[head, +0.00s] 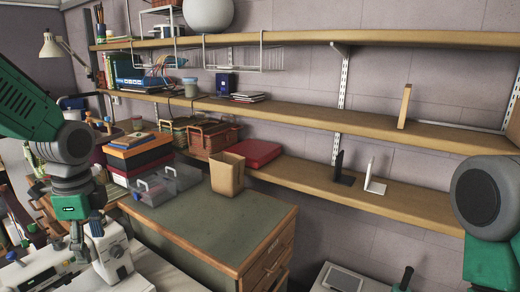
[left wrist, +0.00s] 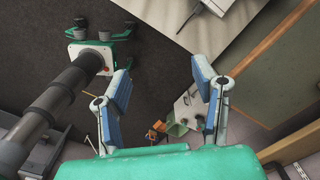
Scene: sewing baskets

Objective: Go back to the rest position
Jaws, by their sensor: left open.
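My left gripper (head: 78,238) hangs down at the left of the head view, in front of the white sewing machine (head: 112,258). In the left wrist view its two blue fingers (left wrist: 163,78) are spread wide with nothing between them, above the dark floor. My right arm shows at the right edge of the head view, but its gripper is out of the picture. The wicker baskets (head: 212,139) stand on the low shelf at the back, well away from my left gripper.
A green-topped wooden cabinet (head: 215,222) stands in front of the shelves, with a cardboard box (head: 227,174) and clear plastic boxes (head: 165,184) at its back. A red case (head: 254,153) and two small bookends (head: 375,178) sit on the low shelf (head: 420,205). The cabinet's front top is clear.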

